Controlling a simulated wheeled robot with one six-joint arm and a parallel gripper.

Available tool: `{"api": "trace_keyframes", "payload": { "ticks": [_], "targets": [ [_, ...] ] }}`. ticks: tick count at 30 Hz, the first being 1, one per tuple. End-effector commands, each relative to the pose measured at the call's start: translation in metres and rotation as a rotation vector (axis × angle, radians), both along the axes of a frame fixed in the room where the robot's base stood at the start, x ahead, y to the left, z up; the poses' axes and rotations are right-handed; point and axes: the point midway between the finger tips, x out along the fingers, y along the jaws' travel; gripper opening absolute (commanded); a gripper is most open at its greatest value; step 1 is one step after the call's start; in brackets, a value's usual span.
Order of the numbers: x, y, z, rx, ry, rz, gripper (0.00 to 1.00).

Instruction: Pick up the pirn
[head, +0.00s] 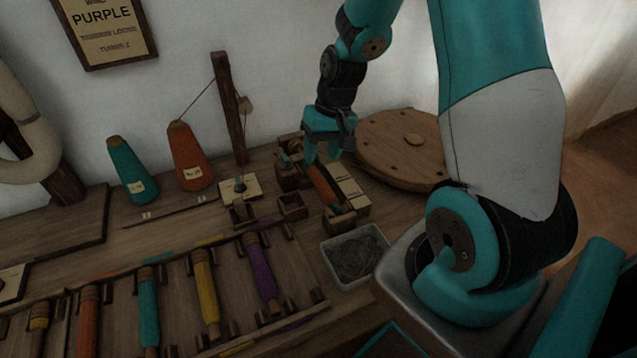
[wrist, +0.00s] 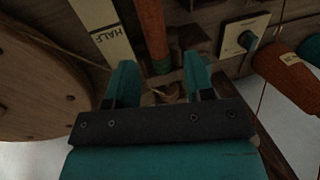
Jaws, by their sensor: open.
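An orange-wound pirn (head: 323,186) lies in the small wooden winder at the back of the bench. In the wrist view the pirn (wrist: 151,25) runs from the top edge down toward the gap between my fingers. My gripper (head: 321,157) points down over the pirn's far end, with its fingers apart and nothing held. In the wrist view my gripper (wrist: 160,65) has one teal finger on each side of the pirn's line. Whether the fingers touch the pirn cannot be told.
A pale strip marked HALF (wrist: 103,25) lies beside the pirn. A round wooden disc (head: 385,147) stands to the right. Orange (head: 190,160) and teal (head: 127,172) cones stand left. A rack in front holds several pirns, one purple (head: 261,270). A grey tray (head: 333,270) sits nearby.

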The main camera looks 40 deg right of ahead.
Motion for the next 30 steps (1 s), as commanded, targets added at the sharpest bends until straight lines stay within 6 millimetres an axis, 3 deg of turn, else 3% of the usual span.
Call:
{"api": "trace_keyframes", "payload": {
  "ticks": [8, 16, 25, 30],
  "targets": [
    [0.000, 0.004, -0.024, 0.001, 0.002, 0.000, 0.48],
    [-0.001, 0.007, -0.064, 0.002, 0.002, 0.002, 0.48],
    [0.000, 0.009, -0.068, 0.001, -0.001, 0.001, 0.48],
    [0.000, 0.008, -0.068, 0.001, -0.001, 0.001, 0.11]
  ]
}}
